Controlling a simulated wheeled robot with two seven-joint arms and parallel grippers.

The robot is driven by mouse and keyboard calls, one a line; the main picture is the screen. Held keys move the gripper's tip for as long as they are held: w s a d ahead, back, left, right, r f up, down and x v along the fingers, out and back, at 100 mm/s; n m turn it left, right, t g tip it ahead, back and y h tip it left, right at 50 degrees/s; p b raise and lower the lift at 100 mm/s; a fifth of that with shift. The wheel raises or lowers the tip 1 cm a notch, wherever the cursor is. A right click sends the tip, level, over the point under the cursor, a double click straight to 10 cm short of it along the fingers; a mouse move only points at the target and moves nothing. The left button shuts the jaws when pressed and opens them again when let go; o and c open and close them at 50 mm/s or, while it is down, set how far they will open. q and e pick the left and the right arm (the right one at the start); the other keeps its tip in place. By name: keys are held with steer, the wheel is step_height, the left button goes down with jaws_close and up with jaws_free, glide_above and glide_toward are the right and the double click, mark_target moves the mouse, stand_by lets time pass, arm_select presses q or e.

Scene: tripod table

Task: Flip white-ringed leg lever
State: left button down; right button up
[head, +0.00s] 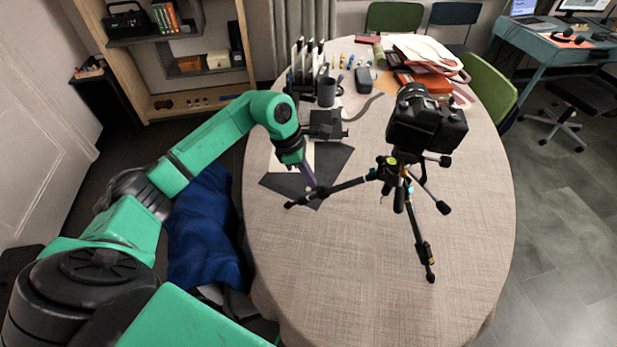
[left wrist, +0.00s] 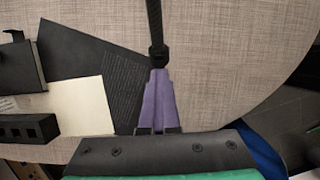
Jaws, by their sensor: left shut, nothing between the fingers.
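A small black tripod (head: 400,180) stands on the table with a black camera (head: 427,125) on top. One leg (head: 346,186) reaches left, one comes toward the front and one goes right. The left leg has a dark clamp part partway along; its leg also shows in the left wrist view (left wrist: 154,20). I cannot make out a white ring or which lever it marks. My left gripper (head: 312,185) is shut and empty, its purple fingertips at the clamp part of the left leg. In the left wrist view the fingertips (left wrist: 158,73) meet the clamp's near end; contact cannot be told.
Dark sheets (head: 335,160) and a pale sheet (head: 298,155) lie under my left gripper. A dark mug (head: 326,92), a file rack and a pile of folders (head: 425,60) stand farther back. The table's front (head: 350,285) is clear.

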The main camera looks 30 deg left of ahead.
arm_select(q)
steer(key=shift+d+r, duration=0.1)
stand_by(0.3)
steer(key=shift+w+d+r, duration=0.15)
steer(key=shift+d+r, duration=0.05)
steer(key=shift+d, duration=0.1)
steer(key=c, duration=1.3)
jaws_free()
steer(key=a+r+p, duration=0.1)
steer(key=s+a+r, duration=0.1)
steer(key=r, duration=0.1)
steer(key=a+r+p, duration=0.1)
steer(key=r, duration=0.1)
steer(key=shift+s+a+p, duration=0.1)
steer(key=shift+s+p, duration=0.1)
steer(key=shift+p, duration=0.1)
